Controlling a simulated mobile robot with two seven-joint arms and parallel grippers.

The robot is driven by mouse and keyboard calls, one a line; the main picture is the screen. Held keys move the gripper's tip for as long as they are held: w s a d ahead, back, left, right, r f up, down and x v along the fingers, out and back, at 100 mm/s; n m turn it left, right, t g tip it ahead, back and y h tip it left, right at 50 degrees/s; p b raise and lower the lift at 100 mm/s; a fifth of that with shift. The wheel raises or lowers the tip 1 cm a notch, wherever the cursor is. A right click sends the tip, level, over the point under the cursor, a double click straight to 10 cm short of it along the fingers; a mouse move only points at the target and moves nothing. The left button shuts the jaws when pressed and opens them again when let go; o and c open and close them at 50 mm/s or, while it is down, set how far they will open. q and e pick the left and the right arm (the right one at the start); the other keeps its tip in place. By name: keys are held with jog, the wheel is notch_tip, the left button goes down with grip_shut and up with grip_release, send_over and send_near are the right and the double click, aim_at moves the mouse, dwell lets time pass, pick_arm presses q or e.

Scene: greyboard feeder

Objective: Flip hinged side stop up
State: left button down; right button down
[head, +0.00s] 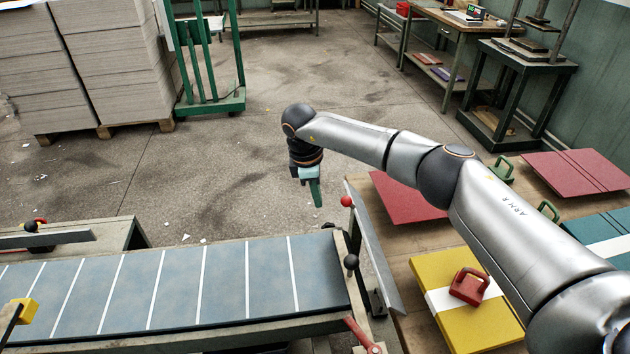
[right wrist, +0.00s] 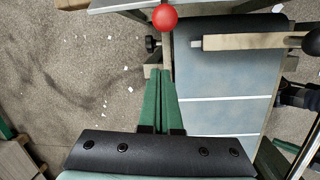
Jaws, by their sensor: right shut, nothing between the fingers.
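A long grey metal plate (head: 372,250), which looks like the hinged side stop, runs along the right end of the feeder belt (head: 225,283). It leans at a slant; its exact hinge position I cannot tell. A red ball knob (head: 346,201) stands at its far end and a black ball knob (head: 351,261) nearer. My right gripper (head: 316,200) is shut and empty, fingers down, beyond the far end of the belt and left of the red knob. In the right wrist view, the green fingers (right wrist: 159,78) lie together below the red knob (right wrist: 165,17), apart from it. My left gripper is out of view.
A table at right holds a yellow board stack (head: 455,305) with a red-handled weight (head: 469,286), and red boards (head: 405,198). A red lever (head: 361,334) sits at the belt's near corner. Grey board stacks (head: 120,65) stand far left.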

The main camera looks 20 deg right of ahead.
notch_tip(320, 180, down, 2)
jog(key=shift+d+f, duration=0.15)
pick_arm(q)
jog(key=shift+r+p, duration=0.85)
pick_arm(e)
jog(key=shift+s+d+r, duration=0.25)
jog(key=shift+d, duration=0.3)
jog(key=shift+s+d+r, duration=0.25)
jog(key=shift+d, duration=0.3)
jog(key=shift+s+d+r, duration=0.25)
jog(key=shift+d, duration=0.3)
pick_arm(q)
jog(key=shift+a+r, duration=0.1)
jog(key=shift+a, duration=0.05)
pick_arm(e)
jog(key=shift+d+r, duration=0.1)
jog(key=shift+d, duration=0.1)
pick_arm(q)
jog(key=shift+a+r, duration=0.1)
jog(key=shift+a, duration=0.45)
pick_arm(e)
jog(key=shift+s+d+r+y, duration=0.1)
jog(key=shift+r+y, duration=0.1)
jog(key=shift+y, duration=0.1)
